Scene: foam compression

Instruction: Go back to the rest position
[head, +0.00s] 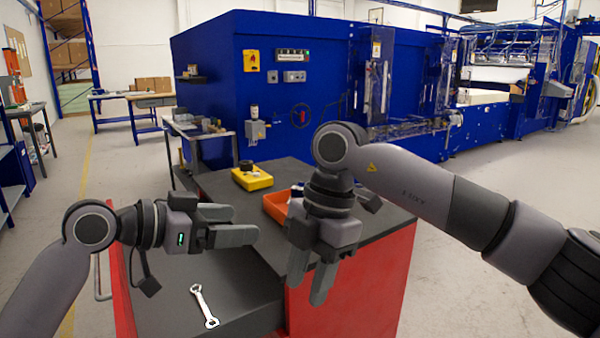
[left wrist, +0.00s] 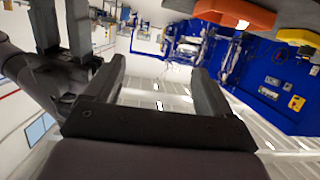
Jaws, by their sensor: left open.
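My left gripper (head: 247,224) reaches in from the left in the head view, level and pointing right above the dark top of the red cart (head: 350,305). It is open and empty; the left wrist view shows its two fingers wide apart with nothing between the tips (left wrist: 160,72). My right gripper (head: 308,290) hangs from the right arm with its fingers pointing down, in front of the cart's raised part. Its fingers are apart and nothing shows between them. It also shows in the left wrist view (left wrist: 62,25), at the upper left.
A silver wrench (head: 203,306) lies on the cart's lower dark surface. An orange bin (head: 276,205), partly hidden by my right gripper, and a yellow box (head: 252,178) stand on the cart farther back. A large blue machine (head: 210,70) stands behind. Floor at the right is clear.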

